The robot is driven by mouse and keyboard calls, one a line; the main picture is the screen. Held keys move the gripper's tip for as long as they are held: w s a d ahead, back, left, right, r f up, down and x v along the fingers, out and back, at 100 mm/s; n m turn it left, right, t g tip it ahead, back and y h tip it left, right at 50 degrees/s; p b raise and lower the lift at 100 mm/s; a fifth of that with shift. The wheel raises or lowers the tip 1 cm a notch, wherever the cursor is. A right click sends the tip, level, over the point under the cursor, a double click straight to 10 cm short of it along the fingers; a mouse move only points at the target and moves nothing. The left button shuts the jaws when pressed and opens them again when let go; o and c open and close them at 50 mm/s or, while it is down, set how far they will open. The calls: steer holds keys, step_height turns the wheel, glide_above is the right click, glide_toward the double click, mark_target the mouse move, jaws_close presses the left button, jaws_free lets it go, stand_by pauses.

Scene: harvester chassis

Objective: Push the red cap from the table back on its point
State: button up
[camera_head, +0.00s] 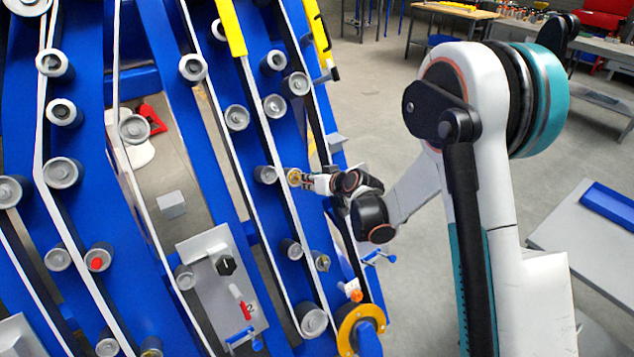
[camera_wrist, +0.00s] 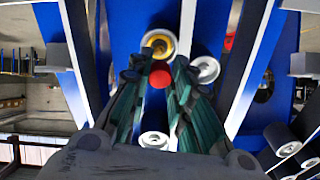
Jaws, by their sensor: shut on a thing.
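The red cap (camera_wrist: 160,76) is round and sits between the fingertips of my gripper (camera_wrist: 158,80) in the wrist view. My gripper is shut on it. Just beyond the cap is a round point with a yellow ring (camera_wrist: 158,43), on the blue chassis (camera_wrist: 130,30). In the head view my gripper (camera_head: 309,182) reaches in from the right, close beside the yellow-ringed point (camera_head: 294,177). The cap cannot be made out there. Whether the cap touches the point cannot be told.
Grey rollers (camera_head: 265,174) and (camera_wrist: 206,69) stand close around the point, with white belts (camera_head: 270,135) beside them. Another red-centred roller (camera_head: 97,264) is at the lower left. A grey table (camera_head: 565,240) with a blue tray (camera_head: 610,203) stands at the right. Floor between is clear.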

mark_target(298, 179)
steer(key=shift+b, duration=0.3)
steer(key=shift+b+x, duration=0.9)
steer(key=shift+x, duration=1.55)
steer(key=shift+w+f+b, duration=0.1)
steer(key=shift+w+b, duration=0.05)
steer(key=shift+b, duration=0.25)
steer(key=shift+b+x, duration=0.35)
steer(key=shift+x, duration=0.55)
steer(key=shift+p+v, duration=0.35)
steer(key=shift+v, duration=1.75)
